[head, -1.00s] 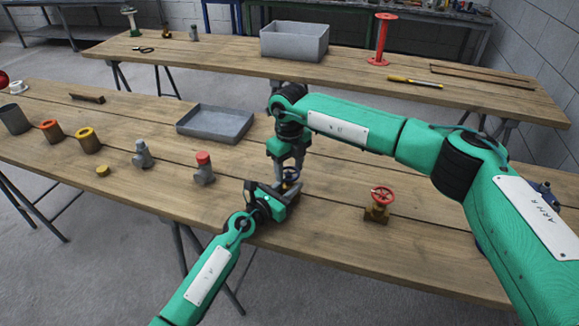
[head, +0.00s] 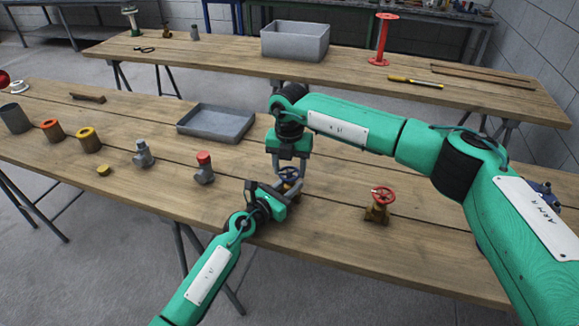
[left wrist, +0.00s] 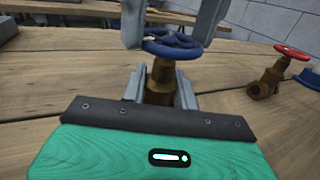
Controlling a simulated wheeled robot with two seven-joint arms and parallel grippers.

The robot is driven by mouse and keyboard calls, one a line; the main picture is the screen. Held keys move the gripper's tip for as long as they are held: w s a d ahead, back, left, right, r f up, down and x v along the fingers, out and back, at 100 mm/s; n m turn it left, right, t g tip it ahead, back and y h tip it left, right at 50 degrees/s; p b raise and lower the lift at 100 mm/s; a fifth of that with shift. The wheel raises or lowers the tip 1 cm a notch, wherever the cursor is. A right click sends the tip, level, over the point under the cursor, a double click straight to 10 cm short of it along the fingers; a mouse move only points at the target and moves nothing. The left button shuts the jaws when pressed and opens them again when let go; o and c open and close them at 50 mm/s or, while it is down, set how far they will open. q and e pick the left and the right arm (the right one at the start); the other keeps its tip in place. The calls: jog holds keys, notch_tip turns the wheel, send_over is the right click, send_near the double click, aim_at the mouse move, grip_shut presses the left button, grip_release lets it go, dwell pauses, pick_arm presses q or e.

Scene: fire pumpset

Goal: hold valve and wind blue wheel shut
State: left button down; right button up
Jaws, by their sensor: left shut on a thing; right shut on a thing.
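The valve with the blue wheel stands on the near bench between my two grippers. Its blue wheel (left wrist: 172,46) and brass body (left wrist: 158,82) show in the left wrist view; in the head view the wheel (head: 289,173) is small and partly covered. My left gripper (head: 280,190) is low at the valve, its grey fingers shut on the brass body, also seen in the left wrist view (left wrist: 160,90). My right gripper (head: 290,168) comes down from above, its fingers on either side of the blue wheel and shut on it.
A brass valve with a red wheel (head: 379,203) stands to the right on the near bench (head: 340,240). A grey tray (head: 216,122), a red-capped fitting (head: 204,168) and another grey fitting (head: 143,154) are to the left. Bare wood lies between the two valves.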

jog(key=shift+w+m, duration=0.1)
jog(key=shift+m, duration=1.5)
pick_arm(q)
jog(key=shift+s, duration=0.1)
pick_arm(e)
jog(key=o, duration=1)
jog(key=shift+r, duration=0.1)
pick_arm(q)
jog(key=c, duration=1)
grip_release()
pick_arm(e)
notch_tip(320, 180, up, 12)
jog(key=shift+f, duration=0.1)
